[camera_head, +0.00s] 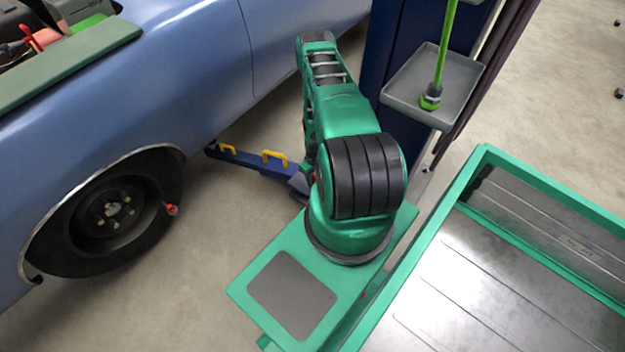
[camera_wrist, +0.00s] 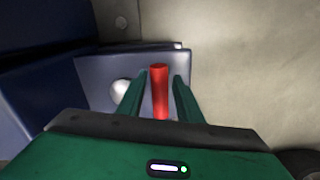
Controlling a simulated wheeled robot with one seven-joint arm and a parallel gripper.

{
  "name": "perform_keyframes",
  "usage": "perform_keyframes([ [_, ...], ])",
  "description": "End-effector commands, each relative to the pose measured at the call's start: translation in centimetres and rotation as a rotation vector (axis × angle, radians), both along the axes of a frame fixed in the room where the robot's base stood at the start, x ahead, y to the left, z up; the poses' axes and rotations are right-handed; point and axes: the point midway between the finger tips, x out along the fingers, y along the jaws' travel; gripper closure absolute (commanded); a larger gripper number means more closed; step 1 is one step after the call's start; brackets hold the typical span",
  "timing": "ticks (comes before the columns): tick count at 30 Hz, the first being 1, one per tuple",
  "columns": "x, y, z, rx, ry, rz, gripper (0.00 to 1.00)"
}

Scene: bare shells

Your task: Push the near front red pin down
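The red pin (camera_wrist: 159,95) stands up from a blue-grey plate (camera_wrist: 95,70) in the wrist view. My gripper (camera_wrist: 160,75) has its two green fingers apart, one on each side of the pin in the picture. A gap shows between the pin and each finger. I cannot tell how deep the pin sits between them. In the head view my green arm reaches away from me, and its gripper and the pin are hidden.
A blue car (camera_head: 200,70) with a bare front wheel hub (camera_head: 114,211) is at the left. A blue lift column (camera_head: 395,50) carries a grey tray (camera_head: 460,92). A low blue lift arm (camera_head: 240,157) with yellow handles lies beside my arm. Open floor shows at the upper right.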

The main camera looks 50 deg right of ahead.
Motion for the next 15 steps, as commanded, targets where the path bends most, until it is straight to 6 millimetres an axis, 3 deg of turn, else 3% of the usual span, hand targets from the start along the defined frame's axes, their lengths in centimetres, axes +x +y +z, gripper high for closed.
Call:
perform_keyframes([
  [8,0.1,-0.1,0.9,-0.001,-0.001,0.001,0.68],
  [15,0.1,-0.1,4.6,-0.001,0.000,0.001,0.68],
])
